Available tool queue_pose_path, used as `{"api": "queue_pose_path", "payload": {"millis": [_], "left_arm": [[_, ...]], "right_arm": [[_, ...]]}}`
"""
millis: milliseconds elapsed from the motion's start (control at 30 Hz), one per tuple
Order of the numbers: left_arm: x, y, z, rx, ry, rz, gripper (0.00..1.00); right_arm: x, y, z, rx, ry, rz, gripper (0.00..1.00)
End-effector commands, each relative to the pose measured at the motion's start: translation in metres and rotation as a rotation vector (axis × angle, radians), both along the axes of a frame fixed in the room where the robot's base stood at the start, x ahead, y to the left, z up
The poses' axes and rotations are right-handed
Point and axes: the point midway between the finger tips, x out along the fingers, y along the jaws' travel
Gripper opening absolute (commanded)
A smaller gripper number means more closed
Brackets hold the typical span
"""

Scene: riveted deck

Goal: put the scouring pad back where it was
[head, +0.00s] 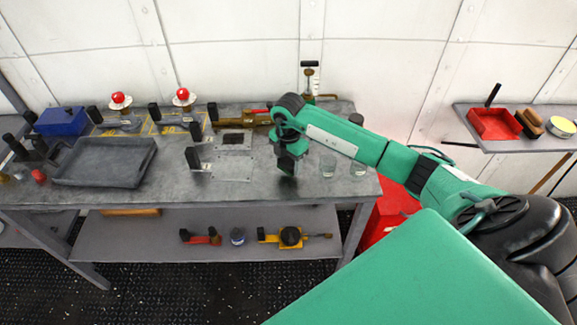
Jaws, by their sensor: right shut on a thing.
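My right arm reaches in from the right over the grey workbench (325,184). My right gripper (287,168) points down just above or at the bench top, right of the pale metal plates. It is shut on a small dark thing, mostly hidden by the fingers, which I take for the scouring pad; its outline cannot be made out. No other scouring pad shows clearly. A dark square patch (233,138) lies on the rear plate, and I cannot tell what it is. My left gripper is not in view.
A grey tray (105,162), a blue box (61,122) and red-knobbed devices (183,97) stand to the left. Several tools lie on the lower shelf (125,222). A side shelf (470,142) holds a red tray (494,124).

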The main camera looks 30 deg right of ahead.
Motion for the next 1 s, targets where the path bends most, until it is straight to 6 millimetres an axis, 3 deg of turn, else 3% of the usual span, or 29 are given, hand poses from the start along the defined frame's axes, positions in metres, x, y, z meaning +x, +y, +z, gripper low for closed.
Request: {"api": "queue_pose_path", "payload": {"millis": [200, 533, 567, 667, 1000], "left_arm": [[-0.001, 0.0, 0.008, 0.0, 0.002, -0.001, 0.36], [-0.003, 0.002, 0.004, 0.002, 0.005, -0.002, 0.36], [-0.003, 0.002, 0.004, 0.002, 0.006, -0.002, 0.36], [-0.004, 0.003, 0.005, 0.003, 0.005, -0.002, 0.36], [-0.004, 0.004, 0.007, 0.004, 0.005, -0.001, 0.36]], "right_arm": [[-0.001, 0.0, -0.028, 0.001, 0.002, 0.0, 0.36], [0.0, 0.0, -0.033, 0.001, 0.002, 0.001, 0.36], [0.0, 0.0, -0.033, 0.0, 0.002, 0.001, 0.59], [0.0, 0.0, -0.032, 0.001, 0.002, 0.001, 0.79], [0.0, 0.0, -0.029, 0.001, 0.001, 0.001, 0.79]]}}
